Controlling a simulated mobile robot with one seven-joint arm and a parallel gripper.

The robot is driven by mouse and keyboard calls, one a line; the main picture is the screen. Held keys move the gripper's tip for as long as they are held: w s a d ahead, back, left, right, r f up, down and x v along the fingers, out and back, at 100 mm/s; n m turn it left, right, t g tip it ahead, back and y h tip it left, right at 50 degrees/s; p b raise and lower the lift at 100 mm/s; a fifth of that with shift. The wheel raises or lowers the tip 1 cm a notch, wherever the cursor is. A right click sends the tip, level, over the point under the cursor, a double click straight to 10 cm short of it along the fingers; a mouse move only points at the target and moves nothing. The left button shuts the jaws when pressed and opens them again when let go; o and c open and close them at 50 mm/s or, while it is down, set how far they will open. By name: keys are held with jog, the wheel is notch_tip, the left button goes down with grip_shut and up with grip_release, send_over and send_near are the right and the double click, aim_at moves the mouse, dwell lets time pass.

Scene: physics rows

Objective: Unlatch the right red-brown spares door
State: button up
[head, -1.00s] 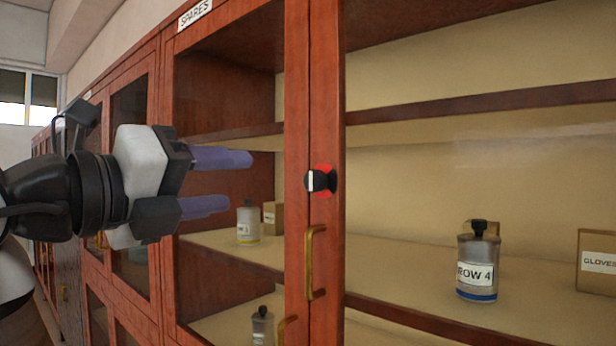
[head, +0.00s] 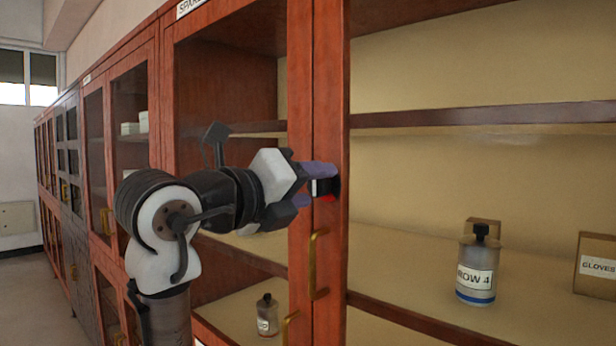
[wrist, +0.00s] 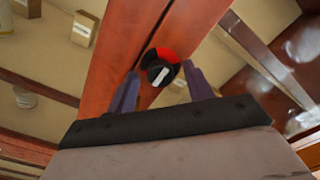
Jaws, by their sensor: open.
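The right red-brown spares door (head: 332,120) is shut against its left neighbour (head: 300,110), and its glass shows shelves behind. A round black latch knob with a white bar and a red patch behind it (head: 328,188) sits on the door frame near the seam, partly hidden by my gripper. In the wrist view the knob (wrist: 160,68) lies between my fingertips, with red showing at its upper side and its white bar slanted. My gripper (head: 311,185) is open, one purple finger on each side of the knob. I cannot tell whether the fingers touch it.
A brass pull handle (head: 316,265) hangs just below the knob. Behind the glass stand a ROW 4 bottle (head: 476,270) and a GLOVES box (head: 596,265). More cabinets (head: 70,180) run away to the left beside an open floor.

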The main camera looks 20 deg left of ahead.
jog(key=shift+w, duration=0.1)
jog(key=shift+c, duration=0.3)
jog(key=c, duration=0.9)
jog(key=shift+n, duration=0.3)
jog(key=n+b, duration=0.1)
jog(key=n, duration=0.2)
jog(key=shift+f+n+b, duration=0.1)
jog(key=shift+n+b, duration=0.25)
jog(key=shift+n, duration=0.05)
jog(key=n+b, duration=0.1)
jog(key=n, duration=0.3)
jog(key=n+b, duration=0.1)
jog(key=n, duration=0.4)
jog(key=shift+n+b, duration=0.45)
jog(key=shift+n, duration=1.75)
